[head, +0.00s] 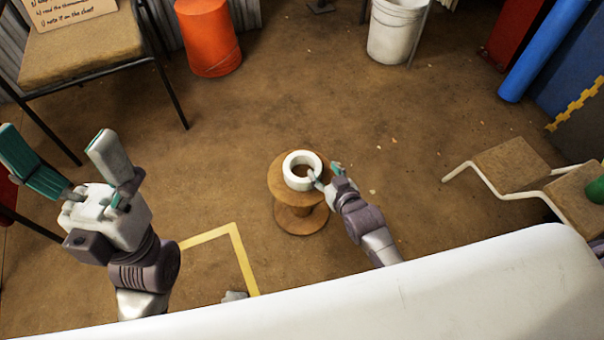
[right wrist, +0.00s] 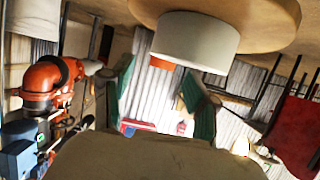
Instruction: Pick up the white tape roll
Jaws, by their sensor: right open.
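The white tape roll (head: 293,182) lies flat on top of a wooden cable spool (head: 280,177), its hole facing up. My right gripper (head: 325,172) is at the roll's right side, open; one finger overlaps the roll's near right edge in the head view, and I cannot tell if it touches. In the right wrist view the roll (right wrist: 195,42) shows large, with the spool top (right wrist: 275,20) behind it and my two teal-padded fingers (right wrist: 160,90) spread near its edge, nothing held. My left gripper (head: 57,140) is open and empty, far left of the spool.
A chair (head: 85,50) with a cardboard sign stands at upper left. An orange bucket (head: 208,40) and a white bucket (head: 393,32) stand at the back. A white-framed step-like object (head: 510,160) is at right. Floor around the spool is mostly clear.

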